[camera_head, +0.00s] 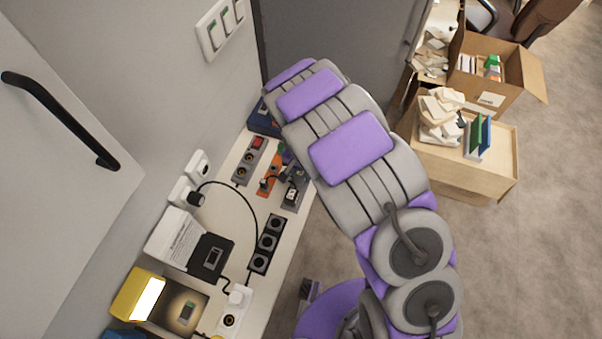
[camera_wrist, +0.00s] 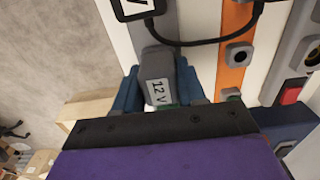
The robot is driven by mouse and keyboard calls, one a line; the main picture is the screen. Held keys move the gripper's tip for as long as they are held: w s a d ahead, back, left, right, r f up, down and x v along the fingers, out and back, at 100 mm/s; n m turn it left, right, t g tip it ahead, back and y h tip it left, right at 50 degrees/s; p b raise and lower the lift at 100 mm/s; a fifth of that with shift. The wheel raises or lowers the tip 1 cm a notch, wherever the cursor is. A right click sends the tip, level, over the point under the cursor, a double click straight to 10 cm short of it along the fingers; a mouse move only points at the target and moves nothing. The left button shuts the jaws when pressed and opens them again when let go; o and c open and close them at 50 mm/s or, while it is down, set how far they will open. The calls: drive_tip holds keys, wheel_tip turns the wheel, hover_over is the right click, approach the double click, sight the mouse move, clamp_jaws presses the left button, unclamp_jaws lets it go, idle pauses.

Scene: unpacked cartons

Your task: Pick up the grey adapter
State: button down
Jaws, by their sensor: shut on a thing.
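The grey adapter (camera_wrist: 160,70) carries a white "12 V" label and shows in the middle of the wrist view, at a grey strip on the white board. My gripper (camera_wrist: 158,90) has its blue fingers on either side of it and is shut on it. I cannot tell whether the adapter is still seated in its socket. In the head view my purple and grey arm covers the gripper and most of this spot.
Just beyond is another adapter with a black-edged label (camera_wrist: 133,8) and a black cable. An orange strip (camera_wrist: 234,55) and a strip with a red switch (camera_wrist: 291,95) lie to the right.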

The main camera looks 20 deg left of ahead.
drive_tip(key=shift+a+r, duration=0.1)
drive_tip(key=shift+r, duration=0.3)
wheel_tip(320, 180, up, 3)
drive_tip(key=shift+r+p, duration=0.1)
drive_tip(key=shift+p, duration=0.55)
drive_tip(key=s+d+p, duration=0.1)
drive_tip(key=s+d, duration=0.8)
drive_tip(key=d, duration=0.4)
drive_tip(key=shift+d+r+p, duration=0.2)
drive_tip(key=shift+r+p, duration=0.15)
drive_tip(key=shift+r, duration=0.1)
